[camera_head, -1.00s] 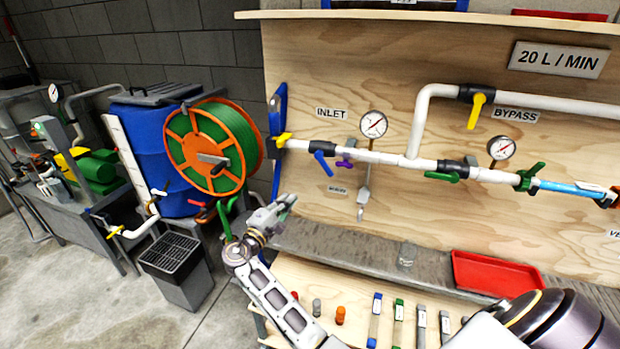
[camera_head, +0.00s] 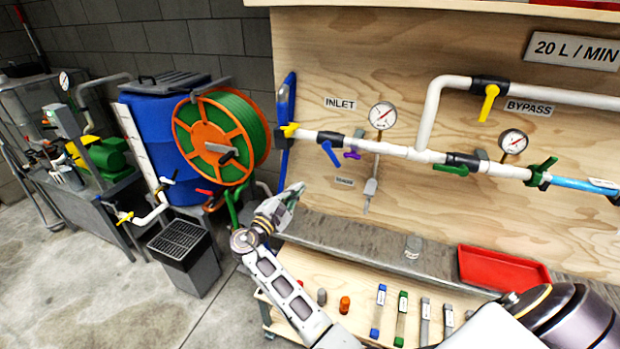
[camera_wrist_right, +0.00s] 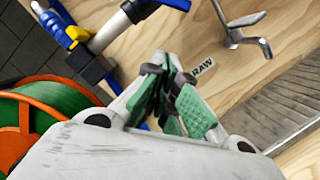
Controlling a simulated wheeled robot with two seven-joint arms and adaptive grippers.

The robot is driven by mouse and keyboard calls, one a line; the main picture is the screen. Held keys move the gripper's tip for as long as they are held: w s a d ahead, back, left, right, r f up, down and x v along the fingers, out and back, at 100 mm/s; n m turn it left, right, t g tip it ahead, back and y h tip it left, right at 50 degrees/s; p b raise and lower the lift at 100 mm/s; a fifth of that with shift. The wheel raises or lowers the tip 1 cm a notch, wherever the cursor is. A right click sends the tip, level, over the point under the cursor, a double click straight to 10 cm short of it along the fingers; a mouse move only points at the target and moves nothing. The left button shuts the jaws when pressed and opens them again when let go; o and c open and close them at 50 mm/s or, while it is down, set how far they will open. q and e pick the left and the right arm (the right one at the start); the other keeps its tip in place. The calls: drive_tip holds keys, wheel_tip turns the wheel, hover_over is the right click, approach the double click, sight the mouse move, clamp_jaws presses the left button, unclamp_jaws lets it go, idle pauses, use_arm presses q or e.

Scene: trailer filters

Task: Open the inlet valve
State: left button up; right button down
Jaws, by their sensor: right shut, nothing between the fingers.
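The inlet valve has a blue lever (camera_head: 331,153) under the INLET sign (camera_head: 341,103) on the white pipe. The lever slants down from its black body, off the pipe's line. In the right wrist view its blue lever (camera_wrist_right: 172,4) shows at the top edge. My right gripper (camera_head: 298,189) is below and left of the valve, apart from it, pointing up and right. Its green-padded fingers (camera_wrist_right: 172,95) are together and empty. My left gripper is not in view.
A yellow lever (camera_head: 289,130) sits at the pipe's left end, close to the blue one. A small purple handle (camera_head: 352,155), a gauge (camera_head: 383,115) and a sampling spout (camera_head: 370,188) are just right. A hose reel (camera_head: 215,140) stands left. A red tray (camera_head: 503,268) lies lower right.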

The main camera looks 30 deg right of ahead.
sight(332, 156)
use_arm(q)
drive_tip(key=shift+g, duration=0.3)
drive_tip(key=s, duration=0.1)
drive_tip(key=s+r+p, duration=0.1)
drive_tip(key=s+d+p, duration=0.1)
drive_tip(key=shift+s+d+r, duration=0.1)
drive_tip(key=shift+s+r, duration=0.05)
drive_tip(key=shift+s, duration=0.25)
use_arm(e)
drive_tip(key=w+d+r, duration=0.2)
drive_tip(key=d+r, duration=0.1)
drive_tip(key=d, duration=0.7)
drive_tip(key=shift+d+r, duration=0.3)
drive_tip(key=shift+r, duration=0.05)
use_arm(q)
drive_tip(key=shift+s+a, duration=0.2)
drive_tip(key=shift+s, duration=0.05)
use_arm(e)
drive_tip(key=shift+w, duration=0.1)
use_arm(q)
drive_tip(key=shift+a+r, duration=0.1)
use_arm(e)
drive_tip(key=shift+d, duration=0.1)
